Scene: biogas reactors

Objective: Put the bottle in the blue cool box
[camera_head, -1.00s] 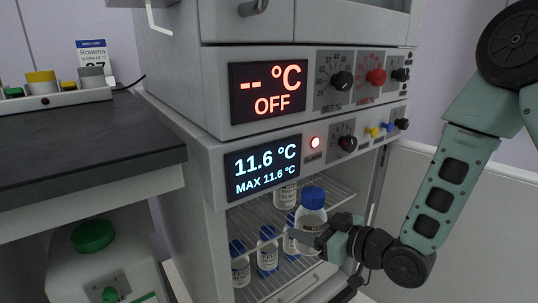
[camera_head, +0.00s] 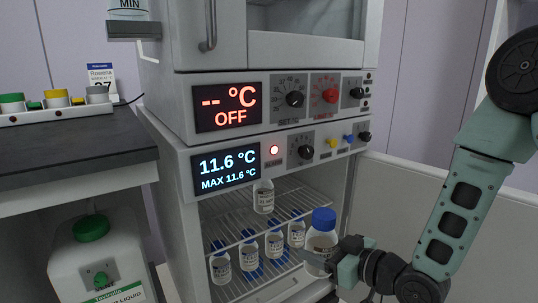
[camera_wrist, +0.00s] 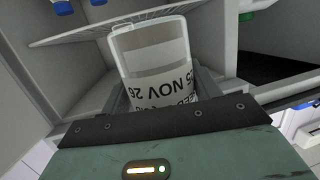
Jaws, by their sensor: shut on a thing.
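The bottle (camera_head: 320,243) is clear, with a blue cap and a white label. My gripper (camera_head: 322,262) is shut on it and holds it upright in front of the open lower cabinet, at its right side. In the wrist view the bottle (camera_wrist: 155,62) sits between my fingers, and part of its label reads "NOV 26". The blue cool box is not visible in either view.
The open lower cabinet (camera_head: 185,255) holds several blue-capped bottles (camera_head: 249,253) on wire shelves, and another bottle (camera_head: 263,197) stands higher. Its open door (camera_head: 430,190) extends right. A dark bench (camera_head: 80,165) and a green-capped container (camera_head: 95,262) are at left.

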